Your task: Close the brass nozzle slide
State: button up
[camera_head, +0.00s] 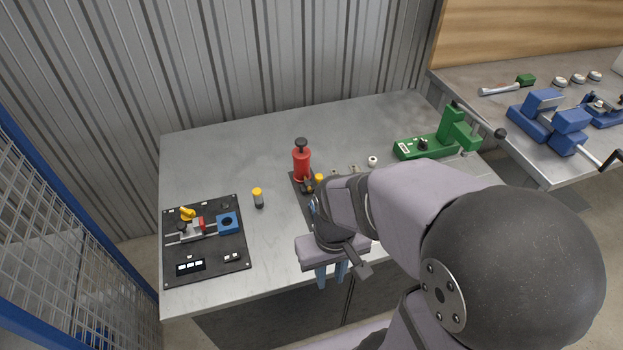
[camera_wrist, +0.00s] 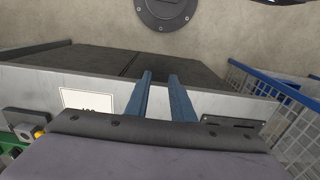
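A black panel (camera_head: 223,262) lies at the table's left end, with a yellow handle (camera_head: 187,213), a small red part (camera_head: 201,224), metal rails and a blue block with a round hole (camera_head: 228,222). A red bottle-shaped tool with a black knob (camera_head: 302,165) stands on a dark mat at mid-table; small dark and brassy parts show at its foot (camera_head: 307,186). I cannot tell which part is the brass nozzle slide. My gripper (camera_head: 329,280) hangs near the table's front edge, away from the panel. In the wrist view its blue fingers (camera_wrist: 160,76) are apart with nothing between them.
A grey cylinder with a yellow top (camera_head: 258,198) stands between panel and mat. A green fixture (camera_head: 438,142) stands at the back right. Blue vices (camera_head: 551,122) are on a second bench. A blue-framed mesh fence (camera_head: 62,220) is at left. My arm hides the table's right front.

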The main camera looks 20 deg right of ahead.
jog(key=shift+w+r, duration=0.1)
jog(key=shift+w, duration=0.35)
grip_shut()
notch_tip(320, 180, up, 2)
jog(key=m+t+h+b, duration=0.1)
jog(key=m+t+b, duration=0.1)
jog(key=m+t, duration=0.15)
send_over(312, 185)
jog(key=w+d, duration=0.4)
jog(key=shift+n, duration=0.25)
jog(key=p+x, duration=0.1)
jog(key=x, duration=0.3)
jog(key=p+x, duration=0.2)
jog(key=x, duration=0.3)
jog(key=shift+w+a, duration=0.15)
jog(key=shift+a, duration=0.1)
jog(key=shift+s+a+p, duration=0.25)
jog(key=shift+s+p, duration=0.35)
jog(key=shift+s, duration=0.35)
jog(key=shift+s+a+p, duration=0.3)
jog(key=shift+s+p, duration=0.25)
jog(key=shift+s, duration=0.4)
